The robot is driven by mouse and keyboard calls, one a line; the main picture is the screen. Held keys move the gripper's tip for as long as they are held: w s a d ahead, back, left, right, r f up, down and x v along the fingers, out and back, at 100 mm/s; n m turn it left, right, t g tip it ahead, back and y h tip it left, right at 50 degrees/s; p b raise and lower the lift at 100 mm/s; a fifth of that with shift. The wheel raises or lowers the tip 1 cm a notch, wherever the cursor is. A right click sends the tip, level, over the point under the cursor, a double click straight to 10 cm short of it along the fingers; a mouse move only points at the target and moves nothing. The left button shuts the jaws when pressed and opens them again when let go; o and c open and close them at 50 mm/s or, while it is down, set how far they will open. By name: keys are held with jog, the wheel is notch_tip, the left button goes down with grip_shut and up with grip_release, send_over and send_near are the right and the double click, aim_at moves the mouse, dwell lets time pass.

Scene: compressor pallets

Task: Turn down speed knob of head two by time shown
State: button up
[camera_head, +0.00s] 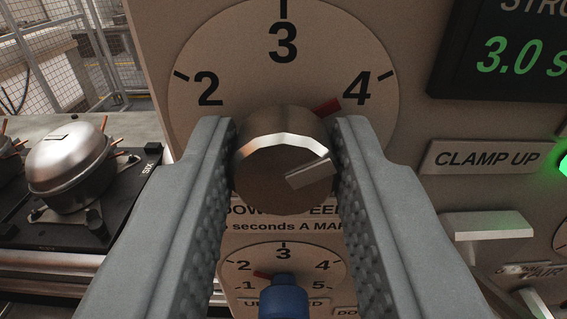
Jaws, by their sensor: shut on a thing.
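A large brown-metal speed knob (280,165) stands out from a round beige dial (235,55) marked 2, 3 and 4. Its red pointer (327,107) lies just below the 4, toward the upper right. My gripper (284,160) is shut on this knob, one ribbed finger on each side. A label below the dial is partly hidden by the knob and fingers; "seconds a mark" can be read. A dark display (510,50) at the upper right shows green "3.0 s", cut off by the frame edge.
A smaller dial (315,262) with a blue knob (283,300) sits below, between my fingers. A "CLAMP UP" label (485,157), a glowing green light (563,165) and a pale ledge (487,226) are at right. A silver compressor (68,165) stands on a dark pallet at left.

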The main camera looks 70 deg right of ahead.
jog(key=o, duration=1)
jog(key=shift+f, duration=0.1)
jog(key=shift+c, duration=0.2)
jog(key=shift+a, duration=0.1)
jog(key=v, duration=1.7)
jog(key=shift+s+a, duration=0.1)
jog(key=s+f+n+t+y, duration=0.4)
jog(key=s+f+n+y, duration=0.5)
jog(key=s+f+y, duration=0.3)
jog(key=s+a+n+t+y, duration=0.2)
jog(key=s+t, duration=0.1)
jog(key=s, duration=0.5)
jog(key=s+a+n+t+y, duration=0.2)
jog(key=s+n+t+y, duration=0.1)
jog(key=s, duration=0.6)
jog(key=shift+a+f+t, duration=0.2)
jog(key=shift+f+t, duration=0.3)
jog(key=shift+t, duration=0.1)
